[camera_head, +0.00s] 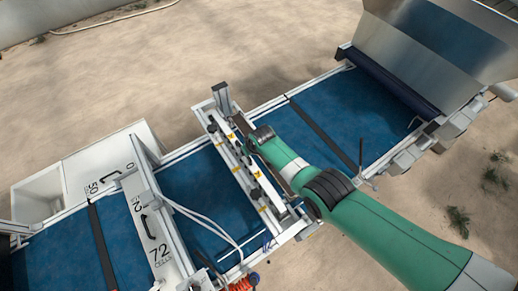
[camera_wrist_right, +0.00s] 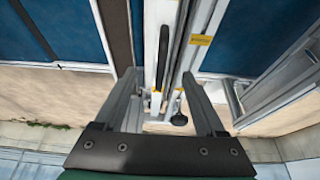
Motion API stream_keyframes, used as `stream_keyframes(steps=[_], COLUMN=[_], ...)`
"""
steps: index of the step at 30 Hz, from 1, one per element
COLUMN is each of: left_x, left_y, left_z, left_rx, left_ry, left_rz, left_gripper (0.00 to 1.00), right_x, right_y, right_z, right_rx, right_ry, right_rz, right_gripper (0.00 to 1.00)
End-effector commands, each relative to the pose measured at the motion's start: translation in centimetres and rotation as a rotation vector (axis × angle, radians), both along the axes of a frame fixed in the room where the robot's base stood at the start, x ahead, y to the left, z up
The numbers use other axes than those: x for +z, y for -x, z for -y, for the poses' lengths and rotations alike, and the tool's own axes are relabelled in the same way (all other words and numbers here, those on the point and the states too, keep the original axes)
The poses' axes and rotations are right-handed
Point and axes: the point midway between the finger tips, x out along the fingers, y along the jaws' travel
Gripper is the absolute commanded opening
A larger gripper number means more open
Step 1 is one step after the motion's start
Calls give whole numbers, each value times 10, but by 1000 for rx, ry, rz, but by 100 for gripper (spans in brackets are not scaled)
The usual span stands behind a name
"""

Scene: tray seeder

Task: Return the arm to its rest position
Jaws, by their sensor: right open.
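My right arm (camera_head: 375,205), green with dark joints, reaches in from the lower right of the head view to the white crossbar unit (camera_head: 240,165) over the blue belt. Its gripper is hard to make out in the head view. In the right wrist view my right gripper (camera_wrist_right: 160,78) is open, its two grey fingers apart. A pale rail with a black handle (camera_wrist_right: 164,55) shows between and beyond the fingers; I cannot tell whether they touch it. My left arm and gripper are not in view.
The blue belt (camera_head: 335,115) runs diagonally across the head view. A metal hopper (camera_head: 430,45) stands at upper right. White panels marked 50 and 72 (camera_head: 150,225), white bins (camera_head: 40,195) and loose white hoses (camera_head: 205,222) are at left. Sandy floor beside the machine is mostly clear.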

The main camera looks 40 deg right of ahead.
Motion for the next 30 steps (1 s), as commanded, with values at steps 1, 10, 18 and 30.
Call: stream_keyframes(steps=[1, 10, 18, 30], left_x=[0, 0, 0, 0], left_y=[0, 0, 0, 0], left_z=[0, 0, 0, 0], left_rx=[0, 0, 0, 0], left_ry=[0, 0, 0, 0], left_rz=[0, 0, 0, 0], left_gripper=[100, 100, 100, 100], right_x=[0, 0, 110, 456], right_y=[0, 0, -76, -81], right_z=[-1, -3, -28, -63], right_rx=[1, 5, 53, 102], right_ry=[0, 0, 13, 23], right_rz=[0, 0, 320, 1181], right_gripper=[72, 72, 72, 72])
